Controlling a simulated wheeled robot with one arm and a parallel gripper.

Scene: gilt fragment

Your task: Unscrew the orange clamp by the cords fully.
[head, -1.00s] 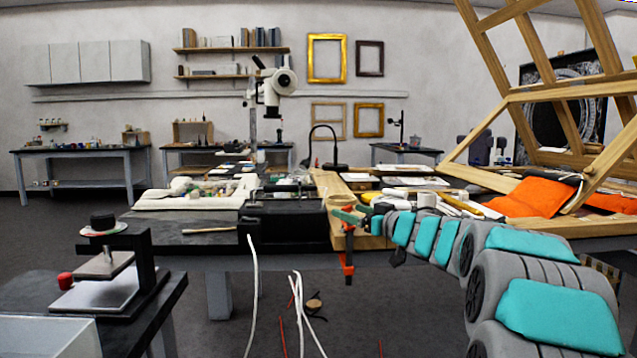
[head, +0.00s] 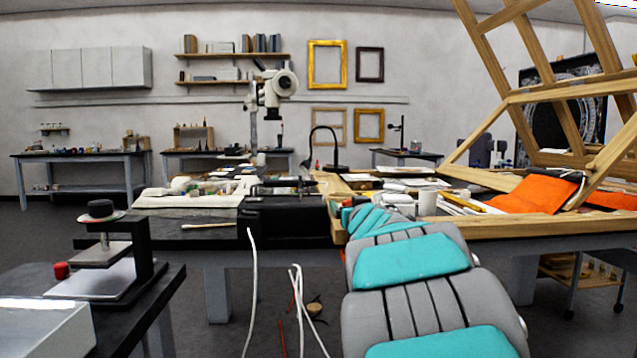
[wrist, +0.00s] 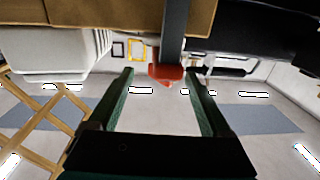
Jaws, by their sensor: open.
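The orange clamp (wrist: 165,73) shows in the wrist view below a dark grey bar (wrist: 174,28) that crosses a brown wooden edge. My gripper (wrist: 159,73) is open, with its two green fingers spread to either side of the clamp's orange part. I see a gap on both sides, and nothing is gripped. In the head view my arm hides the clamp, and my gripper cannot be made out. White cords (head: 252,290) hang in front of the table, left of my arm.
The worktable carries a black box (head: 285,222), a white cup (head: 427,203) and orange cloth (head: 535,194). A wooden frame (head: 570,95) leans at the right. A side table with a small press (head: 145,255) stands at the front left.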

